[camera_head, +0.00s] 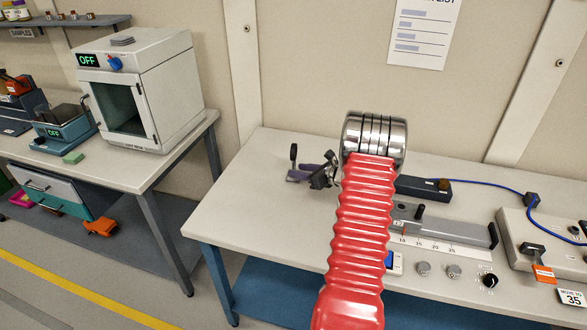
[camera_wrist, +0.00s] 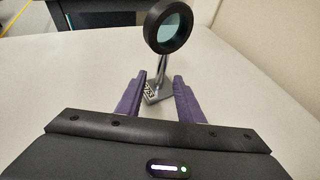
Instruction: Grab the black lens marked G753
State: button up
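A lens with a thick black rim and pale bluish glass (camera_wrist: 169,26) stands upright on a thin metal post and small grey base. In the head view the lens (camera_head: 293,153) shows edge-on on the white table. My gripper (camera_wrist: 160,78) is open, with its purple fingers on either side of the post and base, the lens rim above them. I cannot tell whether either finger touches. In the head view my gripper (camera_head: 312,169) is partly hidden by my wrist.
The white table (camera_head: 250,190) is clear left of and in front of the lens. To the right are a rail with a scale (camera_head: 445,230), a black box (camera_head: 424,188) with a blue cable, and knobs. A separate bench with a white oven (camera_head: 140,85) stands at left.

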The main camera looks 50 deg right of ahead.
aim_at(294, 169)
jog(key=shift+x, duration=1.85)
jog(key=shift+c, duration=0.6)
grip_shut()
